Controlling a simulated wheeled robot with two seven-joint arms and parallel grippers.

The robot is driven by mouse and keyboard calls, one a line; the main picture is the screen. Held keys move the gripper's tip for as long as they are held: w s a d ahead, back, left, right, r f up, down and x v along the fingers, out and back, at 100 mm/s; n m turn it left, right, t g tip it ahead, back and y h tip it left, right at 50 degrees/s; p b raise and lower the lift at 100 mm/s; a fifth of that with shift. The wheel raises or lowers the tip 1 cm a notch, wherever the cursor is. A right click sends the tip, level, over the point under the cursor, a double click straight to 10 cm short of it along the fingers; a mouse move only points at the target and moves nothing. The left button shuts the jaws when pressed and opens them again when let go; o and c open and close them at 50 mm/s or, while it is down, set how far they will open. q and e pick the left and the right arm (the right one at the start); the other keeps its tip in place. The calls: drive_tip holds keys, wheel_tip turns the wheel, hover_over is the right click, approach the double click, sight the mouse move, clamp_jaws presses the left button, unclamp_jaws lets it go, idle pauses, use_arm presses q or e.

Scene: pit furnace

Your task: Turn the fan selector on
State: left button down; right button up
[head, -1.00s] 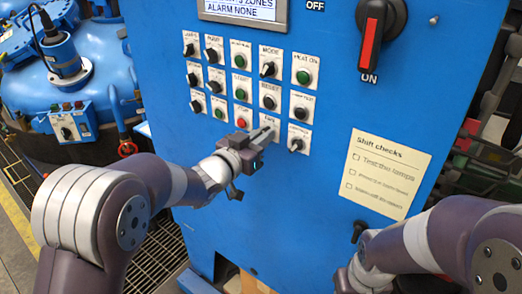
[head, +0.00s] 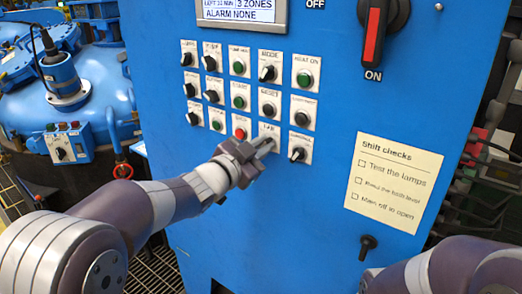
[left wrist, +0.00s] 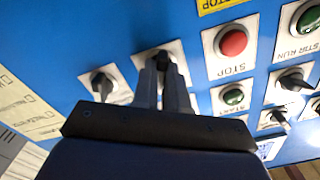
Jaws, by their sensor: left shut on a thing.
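The fan selector (head: 269,130) is on a white plate in the lower row of the blue panel, and its label reads FAN. My left gripper (head: 266,144) reaches it from below left, with its fingers shut on the knob. In the left wrist view the two fingers (left wrist: 161,75) close around the dark fan knob (left wrist: 162,58), and its plate shows behind them. The fingers hide most of the knob, so I cannot tell which way it points. My right arm shows at the lower right of the head view, but its gripper is out of view.
A black selector (head: 299,152) sits right of the fan selector, and a red stop button (head: 239,133) sits left of it. A display (head: 241,10) reads ALARM NONE. A large red-handled switch (head: 373,35) and a checklist (head: 394,183) are further right.

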idle(0.3)
use_arm(q)
drive_tip(key=c, duration=1.2)
unclamp_jaws()
drive_tip(key=shift+o, duration=0.2)
drive_tip(key=b+v, duration=0.2)
drive_tip(key=v, duration=1)
drive_tip(key=shift+s+a, duration=0.15)
drive_tip(key=shift+s, duration=0.15)
